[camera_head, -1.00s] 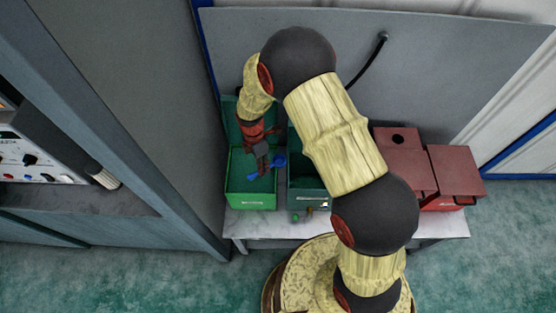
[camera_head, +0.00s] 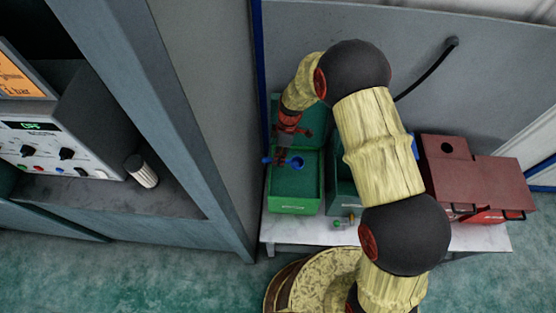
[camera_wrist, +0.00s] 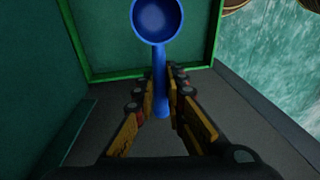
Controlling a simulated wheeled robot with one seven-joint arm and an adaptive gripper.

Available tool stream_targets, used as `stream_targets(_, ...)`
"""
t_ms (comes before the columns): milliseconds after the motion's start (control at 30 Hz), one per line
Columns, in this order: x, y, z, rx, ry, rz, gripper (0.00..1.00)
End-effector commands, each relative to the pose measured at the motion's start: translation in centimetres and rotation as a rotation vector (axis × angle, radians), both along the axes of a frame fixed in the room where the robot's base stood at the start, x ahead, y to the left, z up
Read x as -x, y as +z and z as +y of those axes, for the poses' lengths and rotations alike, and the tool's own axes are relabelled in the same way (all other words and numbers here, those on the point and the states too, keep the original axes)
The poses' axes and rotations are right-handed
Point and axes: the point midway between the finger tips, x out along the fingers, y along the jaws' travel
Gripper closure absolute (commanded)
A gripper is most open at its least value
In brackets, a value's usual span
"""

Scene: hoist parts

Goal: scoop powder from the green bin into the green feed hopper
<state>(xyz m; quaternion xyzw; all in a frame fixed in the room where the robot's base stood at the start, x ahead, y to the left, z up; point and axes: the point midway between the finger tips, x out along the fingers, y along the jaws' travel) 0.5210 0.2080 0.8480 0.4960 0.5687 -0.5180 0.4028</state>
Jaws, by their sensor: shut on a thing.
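My gripper (camera_head: 283,156) is shut on the handle of a blue scoop (camera_head: 297,163), over the bright green open box (camera_head: 294,209) at the left of the table. In the wrist view the fingers (camera_wrist: 161,95) flank the handle, and the round scoop bowl (camera_wrist: 157,20) points away from me. The bowl's inside looks blue; I see no powder in it. A darker green box (camera_head: 345,203) stands just right, partly hidden by my arm. I cannot tell surely which box is the bin and which the hopper. The wrist view shows a green-rimmed wall (camera_wrist: 110,75) close beyond the fingers.
Red boxes (camera_head: 480,180), one with a round hole on top, stand on the table's right. Small green and brass parts (camera_head: 340,224) lie at the front of the table (camera_head: 290,230). A grey partition (camera_head: 160,110) stands close on the left, a grey panel behind.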

Motion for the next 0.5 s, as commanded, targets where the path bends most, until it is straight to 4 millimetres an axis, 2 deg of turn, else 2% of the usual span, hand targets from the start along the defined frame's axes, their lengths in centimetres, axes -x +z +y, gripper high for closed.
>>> stream_targets(500, -0.05, -0.23, -1.0, -0.238, -0.002, -0.011, 1.0)
